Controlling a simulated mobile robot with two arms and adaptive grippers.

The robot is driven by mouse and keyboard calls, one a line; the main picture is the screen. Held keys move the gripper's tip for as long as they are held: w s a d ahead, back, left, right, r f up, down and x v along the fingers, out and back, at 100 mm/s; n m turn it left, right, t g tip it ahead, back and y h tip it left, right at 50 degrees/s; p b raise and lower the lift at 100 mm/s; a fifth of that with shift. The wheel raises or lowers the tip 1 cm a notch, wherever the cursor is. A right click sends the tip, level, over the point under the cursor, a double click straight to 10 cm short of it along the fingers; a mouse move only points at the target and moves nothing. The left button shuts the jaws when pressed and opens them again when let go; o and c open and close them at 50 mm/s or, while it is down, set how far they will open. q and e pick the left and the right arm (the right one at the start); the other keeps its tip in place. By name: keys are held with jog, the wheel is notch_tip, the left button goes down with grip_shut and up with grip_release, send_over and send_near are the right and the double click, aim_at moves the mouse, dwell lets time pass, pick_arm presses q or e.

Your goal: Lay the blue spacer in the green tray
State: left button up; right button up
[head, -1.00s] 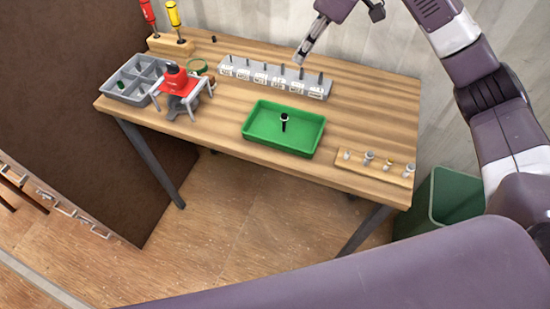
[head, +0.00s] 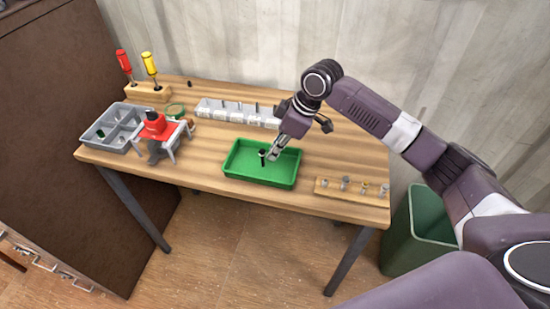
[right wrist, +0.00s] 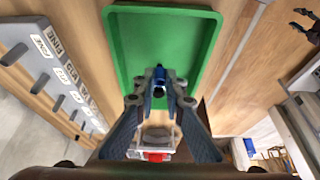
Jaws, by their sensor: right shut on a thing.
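My right gripper (head: 271,156) reaches down into the green tray (head: 236,170). In the right wrist view my right gripper (right wrist: 163,75) is shut on the small blue spacer (right wrist: 160,73), over the tray (right wrist: 126,50). A dark round end shows just below the spacer there; I cannot tell whether it is part of it. In the head view a dark upright piece (head: 262,156) is just left of the fingertips, inside the tray. The spacer is not clear there. What seems to be my left gripper (right wrist: 303,21) is at the right wrist view's top right corner, its fingers apart.
A white labelled rack (head: 222,112) stands behind the tray. A wooden strip with small parts (head: 333,188) lies to its right. A red-topped fixture (head: 156,124) and a grey divided bin (head: 107,122) stand on the left. A green waste bin (head: 418,226) is beside the table.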

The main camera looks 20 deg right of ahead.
aim_at(271, 168)
notch_tip(271, 168, down, 4)
jog(key=shift+r+p, duration=0.25)
jog(key=shift+p, duration=0.05)
jog(key=shift+f, duration=0.75)
jog(key=o, duration=0.7)
pick_arm(q)
jog(key=shift+w+r, duration=0.45)
jog(key=shift+w, duration=0.15)
